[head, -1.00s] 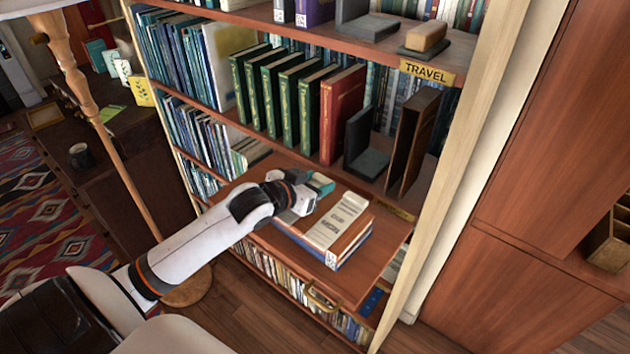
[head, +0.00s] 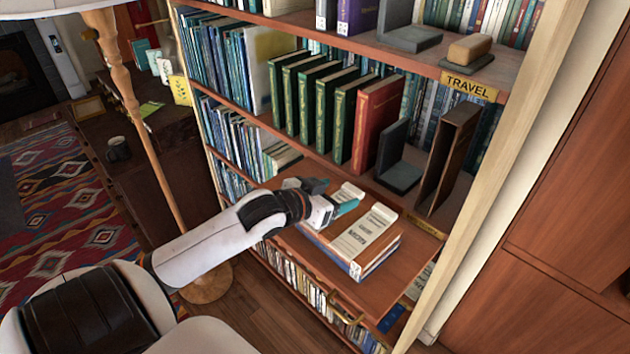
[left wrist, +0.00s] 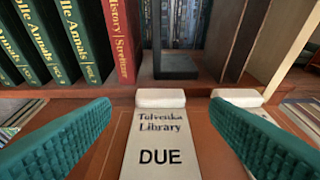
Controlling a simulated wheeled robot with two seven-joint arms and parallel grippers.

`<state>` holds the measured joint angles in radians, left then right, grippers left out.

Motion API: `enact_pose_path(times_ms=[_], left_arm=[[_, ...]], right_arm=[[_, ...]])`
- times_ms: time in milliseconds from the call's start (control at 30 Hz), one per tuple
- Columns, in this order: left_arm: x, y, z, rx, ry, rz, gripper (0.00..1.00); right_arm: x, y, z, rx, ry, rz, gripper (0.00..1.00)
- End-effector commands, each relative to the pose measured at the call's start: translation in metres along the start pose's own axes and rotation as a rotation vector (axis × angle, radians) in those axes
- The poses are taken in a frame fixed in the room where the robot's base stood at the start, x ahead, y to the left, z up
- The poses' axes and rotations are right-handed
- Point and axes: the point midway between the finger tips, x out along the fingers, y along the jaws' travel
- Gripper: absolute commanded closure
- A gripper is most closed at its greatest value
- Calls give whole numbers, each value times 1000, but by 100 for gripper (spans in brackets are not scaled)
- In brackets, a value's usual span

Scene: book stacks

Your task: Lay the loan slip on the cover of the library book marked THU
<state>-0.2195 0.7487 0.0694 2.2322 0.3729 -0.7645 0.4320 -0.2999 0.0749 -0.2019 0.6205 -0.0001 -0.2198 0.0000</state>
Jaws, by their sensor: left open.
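My left gripper (head: 333,198) is open over the stack of books (head: 350,250) on the pull-out shelf. Its teal fingers show on both sides in the left wrist view (left wrist: 155,140). Between them, apart from both, lies a white loan slip (left wrist: 160,145) printed "Tolvenka Library DUE", with a thick white bar at its far end. That slip also shows in the head view (head: 347,190), partly behind the gripper. A second printed slip (head: 362,234) lies on a brown cover to its right. I cannot read THU on any book. My right gripper is out of view.
Green books (head: 305,105), a red book (head: 377,115) and a dark bookend (head: 398,165) stand on the shelf behind. A dark upright holder (head: 450,155) stands at right. A floor lamp pole (head: 140,120) stands left.

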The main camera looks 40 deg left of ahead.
Motion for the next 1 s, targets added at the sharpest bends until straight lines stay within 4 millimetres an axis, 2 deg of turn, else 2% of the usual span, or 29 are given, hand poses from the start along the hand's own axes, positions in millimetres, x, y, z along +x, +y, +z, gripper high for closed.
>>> enact_pose_path(times_ms=[33, 200, 400, 600, 1000], left_arm=[[-12, 0, -4, 4, 2, 0, 30], [-46, 0, -3, 2, 4, 0, 30], [-72, 0, -2, -1, 2, 0, 30], [-81, 0, 0, 0, 1, 1, 30], [-81, 0, 0, 0, 1, 0, 30]], right_arm=[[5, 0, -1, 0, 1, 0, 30], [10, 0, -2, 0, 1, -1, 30], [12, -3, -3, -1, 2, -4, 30], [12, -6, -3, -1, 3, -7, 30], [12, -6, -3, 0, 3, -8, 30]])
